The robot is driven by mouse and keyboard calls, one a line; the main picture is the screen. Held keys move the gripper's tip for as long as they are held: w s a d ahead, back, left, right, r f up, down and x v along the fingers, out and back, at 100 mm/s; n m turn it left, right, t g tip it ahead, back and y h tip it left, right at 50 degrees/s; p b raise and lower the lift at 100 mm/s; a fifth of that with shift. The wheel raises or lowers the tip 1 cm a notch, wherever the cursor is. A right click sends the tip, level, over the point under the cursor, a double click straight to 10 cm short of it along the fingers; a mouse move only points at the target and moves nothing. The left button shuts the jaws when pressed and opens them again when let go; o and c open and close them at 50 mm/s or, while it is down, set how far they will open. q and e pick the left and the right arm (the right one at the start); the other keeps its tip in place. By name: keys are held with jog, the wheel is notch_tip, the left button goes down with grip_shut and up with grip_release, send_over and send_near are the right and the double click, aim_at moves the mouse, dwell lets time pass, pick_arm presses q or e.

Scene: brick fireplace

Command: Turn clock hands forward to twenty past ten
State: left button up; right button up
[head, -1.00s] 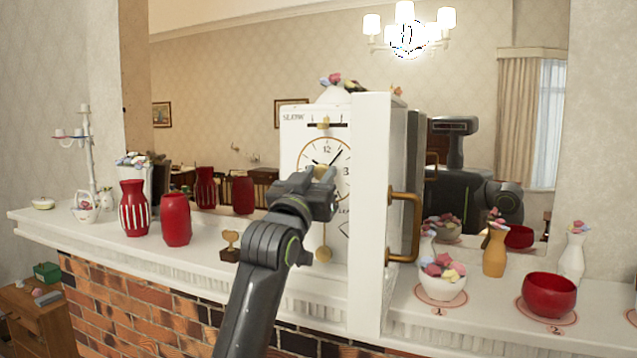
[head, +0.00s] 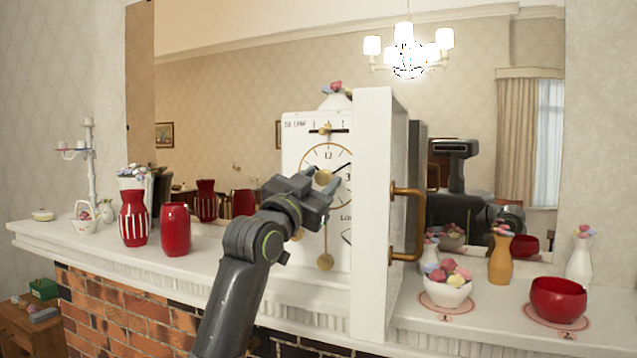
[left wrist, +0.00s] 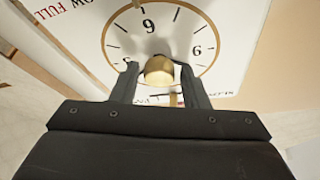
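The white clock (head: 303,131) stands on the mantel with its dial (head: 328,149) facing me. A dark hand (head: 341,168) points right and slightly up, near where 2 sits. The other hand is mostly hidden by my gripper. A round gold knob (head: 323,177) sits in front of the dial's middle; it also shows in the left wrist view (left wrist: 158,70), where the dial appears upside down. My left gripper (head: 322,184) is open, with one finger on each side of the knob and visible gaps between. My right gripper is not in view.
A white door-like panel (head: 371,230) with a brass handle (head: 394,222) juts forward right of the dial. A gold pendulum bob (head: 325,262) hangs below. Red vases (head: 175,230) stand left; a flower bowl (head: 447,291) and red bowl (head: 558,299) stand right.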

pick_arm(q)
jog(key=shift+o, duration=0.7)
jog(key=shift+s+a+f+b, duration=0.2)
jog(key=shift+s+f+b, duration=0.05)
jog(key=shift+s+b, duration=0.1)
jog(key=b+v, duration=0.4)
jog(key=v, duration=1.2)
jog(key=shift+s+a+b, duration=0.25)
jog(key=shift+a+b, duration=0.05)
jog(key=shift+b, duration=0.1)
jog(key=shift+f, duration=0.1)
